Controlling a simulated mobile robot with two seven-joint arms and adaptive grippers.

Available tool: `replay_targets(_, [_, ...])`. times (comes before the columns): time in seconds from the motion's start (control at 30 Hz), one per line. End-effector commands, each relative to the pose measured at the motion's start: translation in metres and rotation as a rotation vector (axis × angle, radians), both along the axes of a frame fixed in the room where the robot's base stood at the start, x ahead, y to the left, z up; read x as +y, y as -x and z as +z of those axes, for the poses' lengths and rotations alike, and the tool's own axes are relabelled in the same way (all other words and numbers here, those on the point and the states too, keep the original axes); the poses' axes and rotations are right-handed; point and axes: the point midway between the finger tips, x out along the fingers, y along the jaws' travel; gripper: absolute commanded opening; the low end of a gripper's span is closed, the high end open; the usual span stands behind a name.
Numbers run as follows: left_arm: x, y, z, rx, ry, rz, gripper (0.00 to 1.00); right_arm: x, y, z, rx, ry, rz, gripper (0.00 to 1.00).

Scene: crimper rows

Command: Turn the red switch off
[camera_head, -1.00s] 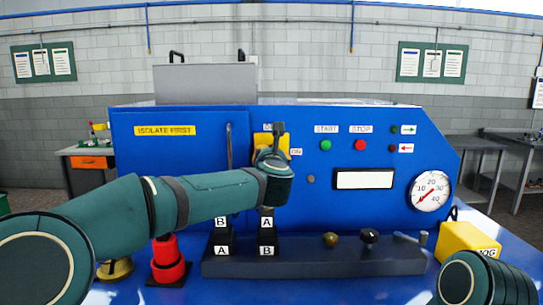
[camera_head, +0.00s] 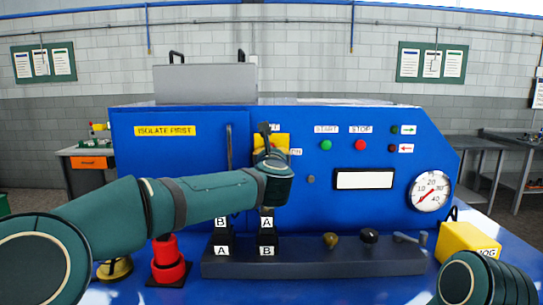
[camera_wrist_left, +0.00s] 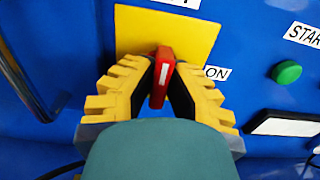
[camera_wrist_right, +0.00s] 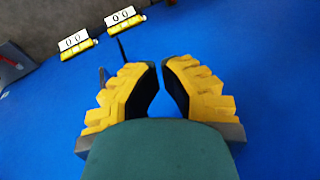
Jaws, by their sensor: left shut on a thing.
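The red switch (camera_wrist_left: 161,76) is a flat red handle with a white stripe. It stands out from a yellow plate (camera_wrist_left: 190,40) on the blue machine front, an ON label (camera_wrist_left: 216,73) to its right. In the left wrist view my left gripper (camera_wrist_left: 164,82) is shut on the handle, one dark pad on each side. In the head view my left gripper (camera_head: 266,135) is in front of the yellow plate and hides most of the switch. My right gripper (camera_wrist_right: 160,68) holds nothing visible above the blue table; its fingertips are close together, with a narrow gap between them.
Green START (camera_head: 325,145) and red STOP (camera_head: 361,145) buttons sit right of the switch. A vertical door handle (camera_head: 229,150) is to its left. Below are a dark rail (camera_head: 310,262) with knobs, a red stacked part (camera_head: 167,262) and a yellow block (camera_head: 468,242).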

Motion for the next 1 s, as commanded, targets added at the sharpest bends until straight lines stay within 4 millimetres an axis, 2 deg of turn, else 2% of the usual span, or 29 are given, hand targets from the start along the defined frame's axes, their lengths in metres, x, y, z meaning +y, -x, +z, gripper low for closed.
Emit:
replay_targets(0.13, [0.001, 0.0, 0.002, -0.004, 0.001, 0.001, 0.0, 0.0, 0.0, 0.0, 0.0, 0.0, 0.0, 0.0])
replay_targets(0.17, [0.001, 0.0, 0.002, -0.004, 0.001, 0.001, 0.25, 0.0, 0.0, 0.0, 0.0, 0.0, 0.0, 0.0])
replay_targets(0.2, [0.001, 0.0, 0.002, -0.004, 0.001, 0.001, 0.39, 0.0, 0.0, 0.0, 0.0, 0.0, 0.0, 0.0])
replay_targets(0.23, [0.001, 0.0, 0.002, -0.003, 0.001, 0.001, 0.44, 0.0, 0.0, 0.0, 0.0, 0.0, 0.0, 0.0])
replay_targets(0.53, [0.0, 0.001, 0.001, -0.001, 0.0, 0.0, 0.44, 0.0, 0.0, 0.0, 0.0, 0.0, 0.0, 0.0])
replay_targets(0.67, [0.0, 0.008, 0.002, -0.002, -0.001, 0.0, 0.44, 0.0, 0.0, 0.0, 0.0, 0.0, 0.0, 0.0])
replay_targets(0.77, [0.0, 0.021, 0.002, -0.002, -0.001, -0.001, 0.44, 0.0, 0.0, 0.0, 0.0, 0.0, 0.0, 0.0])
replay_targets(1.0, [0.0, 0.07, 0.002, -0.004, -0.002, -0.002, 0.44, 0.0, 0.0, 0.0, 0.0, 0.0, 0.0, 0.0])
